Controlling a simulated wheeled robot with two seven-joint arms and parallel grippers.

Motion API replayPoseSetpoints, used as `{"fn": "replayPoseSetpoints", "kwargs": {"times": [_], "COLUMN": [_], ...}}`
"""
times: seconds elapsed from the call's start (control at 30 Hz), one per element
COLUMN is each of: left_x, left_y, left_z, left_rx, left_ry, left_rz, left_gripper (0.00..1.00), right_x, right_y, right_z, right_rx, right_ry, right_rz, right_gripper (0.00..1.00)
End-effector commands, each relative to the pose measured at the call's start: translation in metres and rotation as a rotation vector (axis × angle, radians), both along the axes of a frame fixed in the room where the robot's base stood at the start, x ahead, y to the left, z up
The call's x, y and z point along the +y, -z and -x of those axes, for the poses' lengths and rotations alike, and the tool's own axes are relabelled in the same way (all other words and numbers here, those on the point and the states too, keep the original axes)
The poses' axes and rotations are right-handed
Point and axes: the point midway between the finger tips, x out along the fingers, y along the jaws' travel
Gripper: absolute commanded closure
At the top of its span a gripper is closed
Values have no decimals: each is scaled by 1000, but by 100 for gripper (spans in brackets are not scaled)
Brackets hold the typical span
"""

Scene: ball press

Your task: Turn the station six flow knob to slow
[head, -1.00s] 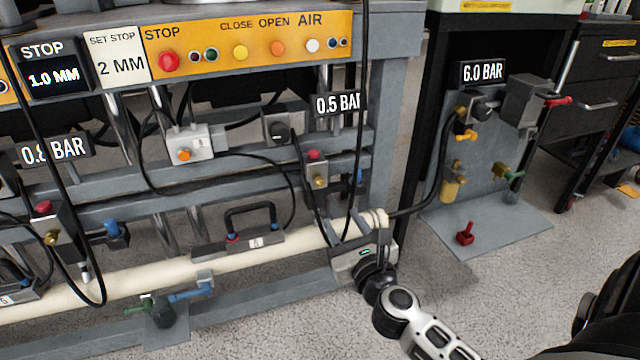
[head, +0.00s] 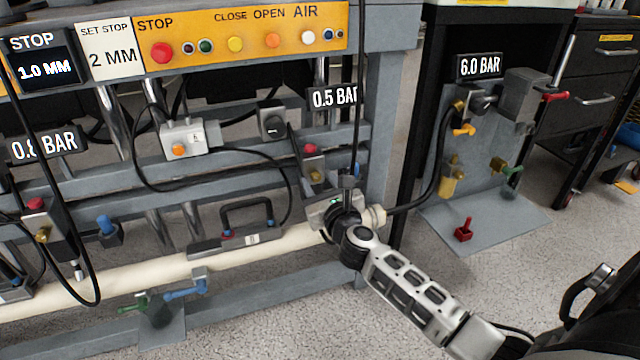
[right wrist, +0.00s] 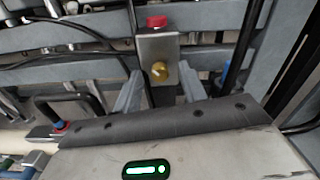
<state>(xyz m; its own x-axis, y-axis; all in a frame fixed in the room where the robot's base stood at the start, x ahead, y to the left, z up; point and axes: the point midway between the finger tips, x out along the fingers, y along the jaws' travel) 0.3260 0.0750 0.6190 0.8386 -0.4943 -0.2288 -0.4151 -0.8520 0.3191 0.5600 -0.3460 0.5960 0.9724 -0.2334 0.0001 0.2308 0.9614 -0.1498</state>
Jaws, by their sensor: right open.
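The valve block of the station under the 0.5 BAR sign has a red cap (head: 311,149) and a small brass knob (head: 315,176) on its front. No station number is readable. In the head view my right gripper (head: 340,198) is just below the block, fingertips partly hidden. My left gripper is out of view.
A black cable (head: 361,90) hangs close to my right gripper. A blue knob (right wrist: 226,76) is right of the block. The cream pipe (head: 180,271) and black handle (head: 247,213) lie to the left.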

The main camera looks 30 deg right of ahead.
Motion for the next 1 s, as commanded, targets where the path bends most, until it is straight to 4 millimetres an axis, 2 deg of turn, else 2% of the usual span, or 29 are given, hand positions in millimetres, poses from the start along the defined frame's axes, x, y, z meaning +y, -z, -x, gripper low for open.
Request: {"fn": "replayPoseSetpoints", "kwargs": {"times": [0.03, 0.13, 0.17, 0.57, 0.8, 1.0], "left_x": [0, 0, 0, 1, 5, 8], "left_y": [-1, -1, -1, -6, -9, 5], "left_z": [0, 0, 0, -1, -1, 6], "left_rx": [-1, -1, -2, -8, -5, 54], "left_ry": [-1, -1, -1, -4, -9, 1], "left_rz": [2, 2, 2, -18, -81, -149], "left_gripper": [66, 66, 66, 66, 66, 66], "right_x": [0, 0, 0, 0, 0, 0], "right_y": [0, 0, 0, -1, -2, -2], "right_z": [0, 0, 0, 1, 1, 1], "right_rx": [0, 0, 0, 14, 51, 95], "right_ry": [0, 0, 0, 0, 1, 0], "right_rz": [0, 0, 0, 49, 194, 372], "right_gripper": [67, 95, 100, 100, 100, 100]}}
